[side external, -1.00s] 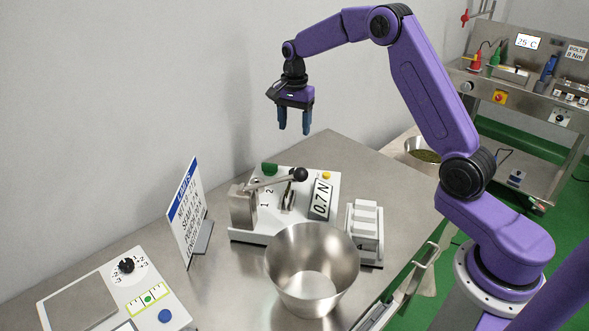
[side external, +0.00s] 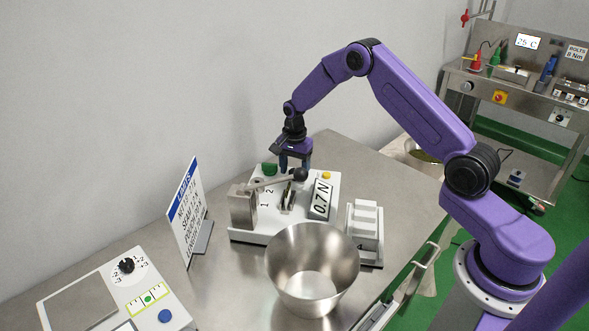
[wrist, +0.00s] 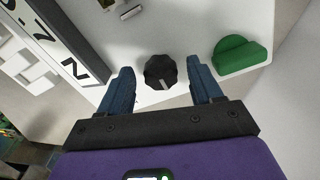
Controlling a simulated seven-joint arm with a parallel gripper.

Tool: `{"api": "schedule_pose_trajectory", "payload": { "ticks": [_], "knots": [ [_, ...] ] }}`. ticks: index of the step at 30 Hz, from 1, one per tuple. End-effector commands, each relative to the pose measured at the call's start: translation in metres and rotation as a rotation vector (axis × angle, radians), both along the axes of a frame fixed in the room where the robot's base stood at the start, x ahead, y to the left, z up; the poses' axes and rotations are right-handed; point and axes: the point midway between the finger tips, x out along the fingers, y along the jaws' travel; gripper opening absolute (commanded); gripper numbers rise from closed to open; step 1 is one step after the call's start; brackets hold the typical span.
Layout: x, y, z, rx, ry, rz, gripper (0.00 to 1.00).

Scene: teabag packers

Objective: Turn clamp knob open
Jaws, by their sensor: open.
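In the wrist view, a black ribbed knob (wrist: 160,70) with a small white mark sits on the white panel. My gripper (wrist: 161,68) is open, with one blue finger on each side of the knob and a gap on both sides. In the side view, my gripper (side external: 295,166) is low over the back of the white tester (side external: 255,235). A black round shape (side external: 300,174) shows just below the fingers at the end of a metal bar; I cannot tell if it is the same knob. The fingertips are partly hidden there.
A steel bowl (side external: 312,270) stands in front. A sign (side external: 186,215) stands left. The table's back right is clear.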

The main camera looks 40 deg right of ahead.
Motion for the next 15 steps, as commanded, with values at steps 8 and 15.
{"api": "schedule_pose_trajectory", "payload": {
  "ticks": [8,15],
  "knots": [
    [0.0001,0.0001,-0.0024,0.000,-0.001,0.000,0.65],
    [0.0001,0.0001,-0.0022,0.000,0.000,0.000,0.08]
  ]
}}
